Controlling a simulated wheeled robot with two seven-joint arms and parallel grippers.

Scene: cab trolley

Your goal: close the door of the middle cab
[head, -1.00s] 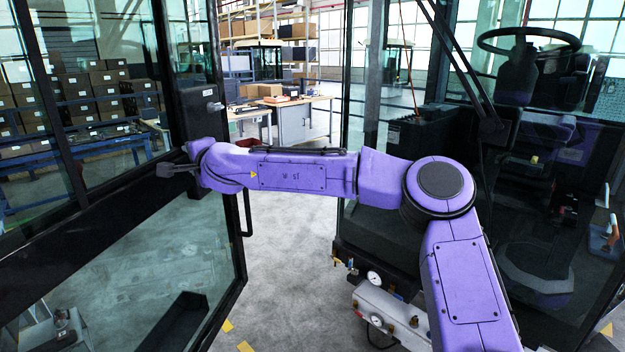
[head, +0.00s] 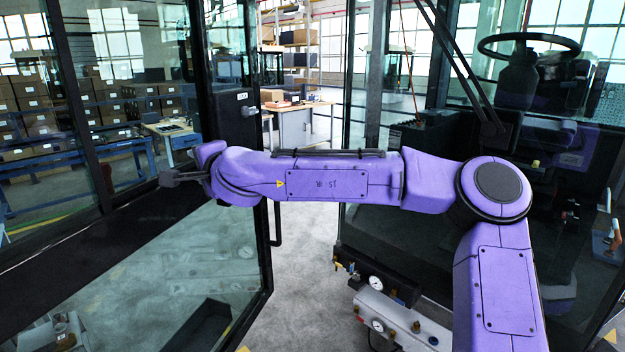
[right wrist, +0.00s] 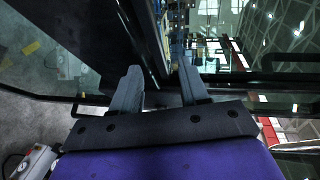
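The cab door (head: 272,195) is a black-framed glass door standing open at the left of the head view. It has a black lock box (head: 238,118) and a bar handle (head: 277,215) near its free edge. The cab (head: 400,140), with a steering wheel inside, is at the right; a gap with floor showing separates the door edge from it. My right arm reaches leftward across the gap. My right gripper (head: 172,178) is in front of the door's dark middle rail; I cannot tell if it touches. In the right wrist view its fingers (right wrist: 160,75) are apart and empty. My left gripper is not in view.
A grey unit with pressure gauges (head: 390,318) sits low below the cab opening. A workbench (head: 295,122) and shelves stand far behind. Boxes on racks (head: 30,115) show through the glass at left. Bare floor (head: 308,270) lies between door and cab.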

